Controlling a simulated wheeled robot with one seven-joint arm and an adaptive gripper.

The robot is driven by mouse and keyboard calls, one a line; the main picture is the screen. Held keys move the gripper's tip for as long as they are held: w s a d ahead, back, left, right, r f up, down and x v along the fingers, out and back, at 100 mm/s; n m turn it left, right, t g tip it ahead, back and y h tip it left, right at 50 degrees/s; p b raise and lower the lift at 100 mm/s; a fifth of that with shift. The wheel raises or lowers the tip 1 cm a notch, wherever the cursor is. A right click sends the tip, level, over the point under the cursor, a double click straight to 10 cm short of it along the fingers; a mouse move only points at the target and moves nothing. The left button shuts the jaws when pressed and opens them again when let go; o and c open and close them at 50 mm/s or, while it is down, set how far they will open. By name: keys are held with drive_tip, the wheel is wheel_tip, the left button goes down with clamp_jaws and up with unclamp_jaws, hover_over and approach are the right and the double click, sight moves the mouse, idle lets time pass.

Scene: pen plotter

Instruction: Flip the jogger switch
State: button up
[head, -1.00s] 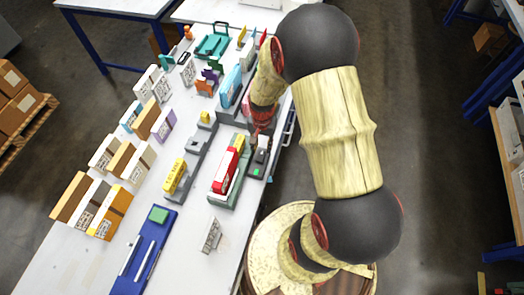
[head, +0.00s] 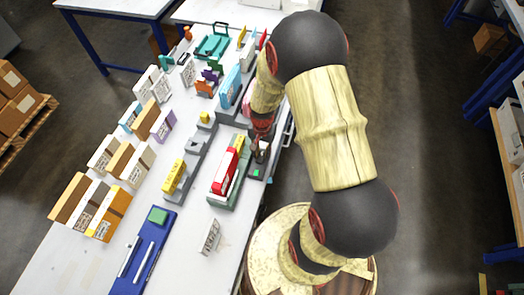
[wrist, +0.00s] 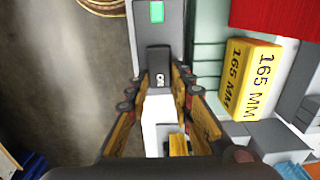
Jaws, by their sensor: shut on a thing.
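The jogger is a narrow dark grey box (wrist: 158,32) with a green patch (wrist: 157,12) at its far end in the wrist view. Its black switch block (wrist: 159,60) carries pale lettering, too small to read surely. My gripper (wrist: 161,84) has its two fingers on either side of the switch block, shut on it. The fingers hide the sides of the switch. In the head view the jogger's green patch (head: 257,173) shows just below my gripper (head: 260,150), which covers much of the jogger.
A yellow block marked 165 MM (wrist: 250,78) and a red block (wrist: 275,15) stand close on the right in the wrist view. The red block (head: 224,172) sits left of the jogger in the head view. Bare floor (wrist: 60,70) lies left of the jogger.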

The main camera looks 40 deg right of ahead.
clamp_jaws()
drive_tip(key=shift+b, duration=0.35)
drive_tip(key=shift+s+a+f+t+h+b, duration=0.1)
drive_tip(key=shift+a+t+h+b, duration=0.1)
drive_tip(key=shift+t+h+b, duration=0.4)
drive_tip(key=b, duration=0.2)
drive_tip(key=shift+a+b, duration=0.1)
drive_tip(key=shift+b, duration=0.25)
drive_tip(key=shift+s+h+b, duration=0.1)
drive_tip(key=shift+h+b, duration=0.3)
drive_tip(key=shift+b, duration=0.55)
drive_tip(key=shift+s+a+r+t+b, duration=0.15)
drive_tip(key=shift+r+t+b, duration=0.15)
drive_tip(key=shift+b, duration=0.35)
drive_tip(key=o, duration=0.6)
unclamp_jaws()
